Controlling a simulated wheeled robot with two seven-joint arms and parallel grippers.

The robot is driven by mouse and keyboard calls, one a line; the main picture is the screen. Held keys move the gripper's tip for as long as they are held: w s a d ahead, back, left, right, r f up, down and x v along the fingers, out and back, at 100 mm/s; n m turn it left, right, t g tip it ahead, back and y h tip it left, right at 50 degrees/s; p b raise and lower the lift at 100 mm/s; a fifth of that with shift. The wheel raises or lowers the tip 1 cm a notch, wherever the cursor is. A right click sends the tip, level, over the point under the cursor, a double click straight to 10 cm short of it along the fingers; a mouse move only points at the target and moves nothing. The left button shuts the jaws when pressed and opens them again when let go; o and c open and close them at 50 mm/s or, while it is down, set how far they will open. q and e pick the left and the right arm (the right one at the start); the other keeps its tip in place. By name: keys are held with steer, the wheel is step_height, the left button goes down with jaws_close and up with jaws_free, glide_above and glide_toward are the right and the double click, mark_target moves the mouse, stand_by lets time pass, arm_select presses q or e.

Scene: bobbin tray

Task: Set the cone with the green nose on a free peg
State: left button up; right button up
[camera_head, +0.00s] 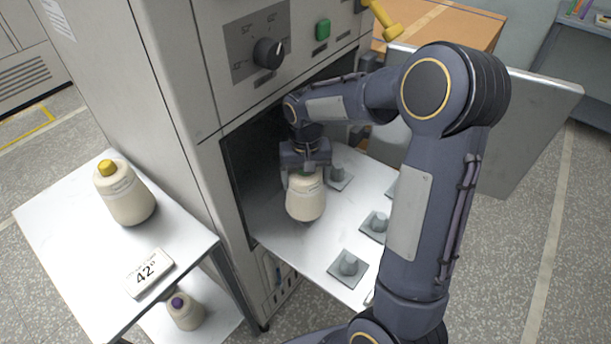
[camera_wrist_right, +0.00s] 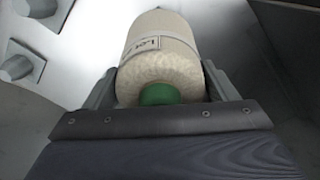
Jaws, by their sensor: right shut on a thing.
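The cone with the green nose (camera_head: 306,200) is cream, with a pale band and a label. It is upright over the left part of the tray (camera_head: 325,262) in the cabinet opening. My right gripper (camera_head: 305,172) is shut on its top; the wrist view shows the green nose (camera_wrist_right: 158,94) between the fingers. Whether the cone's base touches a peg or the tray is hidden. Bare grey pegs on square plates show: a front peg (camera_head: 348,265), a middle peg (camera_head: 377,224) and a back peg (camera_head: 338,175). Another is partly behind my arm. My left gripper is not in view.
A purple-nosed cone (camera_head: 185,311) is on the shelf below. The cabinet walls enclose the tray's back; an open door (camera_head: 535,95) stands at the right.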

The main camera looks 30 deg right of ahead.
steer(key=shift+f+b, duration=0.45)
steer(key=shift+f, duration=0.25)
steer(key=o, duration=1.6)
steer(key=shift+c, duration=0.2)
step_height(320, 180, up, 8)
steer(key=shift+f, duration=0.1)
